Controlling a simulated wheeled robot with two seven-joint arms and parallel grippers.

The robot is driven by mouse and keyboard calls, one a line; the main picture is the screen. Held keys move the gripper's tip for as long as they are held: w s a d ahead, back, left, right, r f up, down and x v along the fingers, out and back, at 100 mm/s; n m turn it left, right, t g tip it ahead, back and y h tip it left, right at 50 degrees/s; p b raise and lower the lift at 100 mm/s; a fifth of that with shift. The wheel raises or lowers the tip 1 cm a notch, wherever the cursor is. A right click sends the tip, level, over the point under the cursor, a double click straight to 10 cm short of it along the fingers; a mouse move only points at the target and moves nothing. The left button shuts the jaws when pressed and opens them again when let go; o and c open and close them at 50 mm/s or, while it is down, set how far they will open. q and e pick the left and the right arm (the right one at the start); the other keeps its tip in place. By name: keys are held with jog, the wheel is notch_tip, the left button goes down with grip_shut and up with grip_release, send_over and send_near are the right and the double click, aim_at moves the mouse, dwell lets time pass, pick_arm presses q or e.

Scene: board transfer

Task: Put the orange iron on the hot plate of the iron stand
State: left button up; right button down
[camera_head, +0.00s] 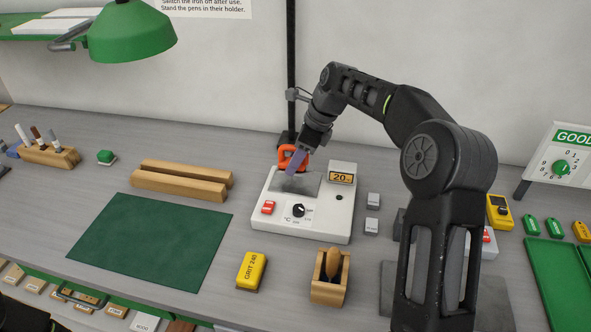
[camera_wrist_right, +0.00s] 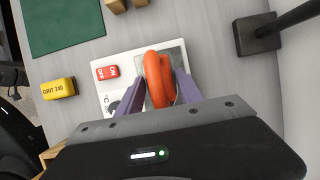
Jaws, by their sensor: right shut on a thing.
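The orange iron (camera_head: 291,154) is at the back of the white iron stand (camera_head: 322,226), over its grey hot plate (camera_head: 294,183). In the right wrist view the iron (camera_wrist_right: 158,78) shows as an orange loop between the two purple fingers of my right gripper (camera_wrist_right: 162,88). In the head view my right gripper (camera_head: 297,160) is shut on the iron from above and hides part of it. I cannot tell whether the iron's underside touches the plate. The stand has a red switch, a black dial and a small display reading 20. My left gripper is not in view.
A black post (camera_head: 291,70) rises just behind the stand. A green lamp (camera_head: 130,32) hangs at upper left. A yellow grit block (camera_head: 251,271) and a wooden holder (camera_head: 330,278) stand in front. The green mat (camera_head: 150,243) on the left is clear.

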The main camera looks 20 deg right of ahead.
jog(key=shift+f, duration=1.8)
jog(key=shift+f, duration=0.15)
jog(key=c, duration=0.8)
grip_release()
jog(key=shift+o, duration=0.2)
jog(key=v, duration=1.2)
